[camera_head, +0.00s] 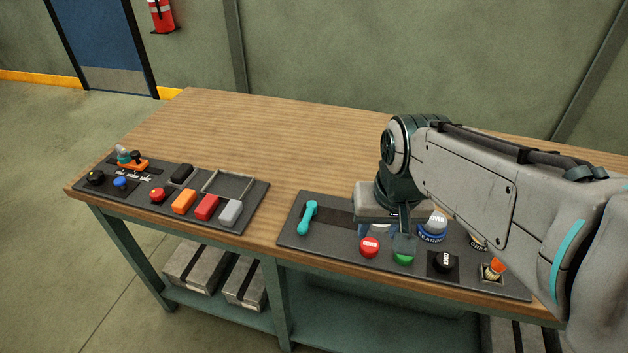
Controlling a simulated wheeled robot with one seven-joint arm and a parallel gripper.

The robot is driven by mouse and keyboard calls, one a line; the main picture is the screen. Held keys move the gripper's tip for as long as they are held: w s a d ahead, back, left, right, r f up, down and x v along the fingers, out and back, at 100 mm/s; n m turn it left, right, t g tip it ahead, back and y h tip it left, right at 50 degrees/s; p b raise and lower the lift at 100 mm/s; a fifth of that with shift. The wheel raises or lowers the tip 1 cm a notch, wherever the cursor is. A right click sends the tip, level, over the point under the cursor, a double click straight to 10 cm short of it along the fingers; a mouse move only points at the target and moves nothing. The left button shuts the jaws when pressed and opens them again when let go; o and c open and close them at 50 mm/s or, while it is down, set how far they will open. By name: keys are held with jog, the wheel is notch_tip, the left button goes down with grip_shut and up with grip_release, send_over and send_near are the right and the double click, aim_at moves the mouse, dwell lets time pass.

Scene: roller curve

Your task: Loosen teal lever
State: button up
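The teal lever (307,217) stands near the left end of the right-hand dark panel (292,241), its rounded knob up and leaning slightly right. My gripper (403,238) points down over the middle of the same panel, to the right of the lever and clearly apart from it. A dark finger shows in front of or just above the green button (404,258). The gap between my fingertips cannot be made out. My gripper and arm hide part of the panel behind them.
A second panel (243,184) with several switches and a wire-like handle lies at left. The table (250,130) behind the panels is bare.

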jog(key=w+a+m+g+b, duration=0.1)
jog(key=w+a+m, duration=0.1)
jog(key=w+a, duration=0.5)
jog(key=m+g+b, duration=0.1)
jog(key=b, duration=0.1)
send_near(305, 219)
notch_tip(305, 219, down, 9)
jog(key=shift+w+a+r, duration=0.15)
jog(key=shift+r, duration=0.05)
grip_shut()
